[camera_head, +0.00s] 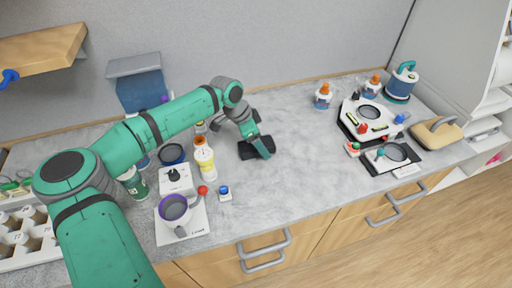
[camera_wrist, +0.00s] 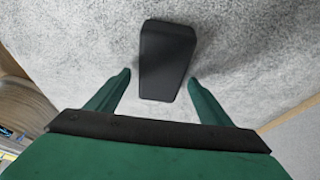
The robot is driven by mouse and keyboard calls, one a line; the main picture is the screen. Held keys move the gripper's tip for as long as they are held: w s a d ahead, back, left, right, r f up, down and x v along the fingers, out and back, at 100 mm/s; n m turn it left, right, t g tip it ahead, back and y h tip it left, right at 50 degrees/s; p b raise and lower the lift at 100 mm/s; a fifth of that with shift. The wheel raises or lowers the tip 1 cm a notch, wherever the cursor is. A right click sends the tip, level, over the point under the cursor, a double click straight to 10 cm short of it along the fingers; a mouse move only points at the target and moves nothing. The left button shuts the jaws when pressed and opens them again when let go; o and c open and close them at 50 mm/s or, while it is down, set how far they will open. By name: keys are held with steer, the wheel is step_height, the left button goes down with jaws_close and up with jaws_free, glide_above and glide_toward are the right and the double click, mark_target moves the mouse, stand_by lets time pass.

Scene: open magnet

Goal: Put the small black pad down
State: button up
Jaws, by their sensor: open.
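The small black pad (camera_wrist: 166,58) lies on the grey speckled counter (camera_wrist: 250,50), seen in the wrist view just beyond and partly between my fingertips. A gap shows on each side of it. My gripper (camera_wrist: 160,78) is open, its two green fingers apart and not closed on the pad. In the head view my gripper (camera_head: 262,147) is low over the middle of the counter, and the dark pad (camera_head: 246,151) shows beside it, partly hidden by the gripper.
Left of my gripper stand a yellow-white bottle (camera_head: 207,164), a white device with a purple ring (camera_head: 181,213) and a small blue-topped item (camera_head: 224,192). At right are a white hexagonal device (camera_head: 371,117) and a flat black-framed device (camera_head: 392,157). Counter between is clear.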

steer(key=shift+w+d+f, duration=0.1)
steer(key=shift+d+f, duration=0.05)
steer(key=shift+f, duration=0.3)
steer(key=shift+d, duration=0.1)
steer(key=shift+f, duration=0.1)
steer(key=c, duration=1.2)
steer(key=shift+r, duration=0.2)
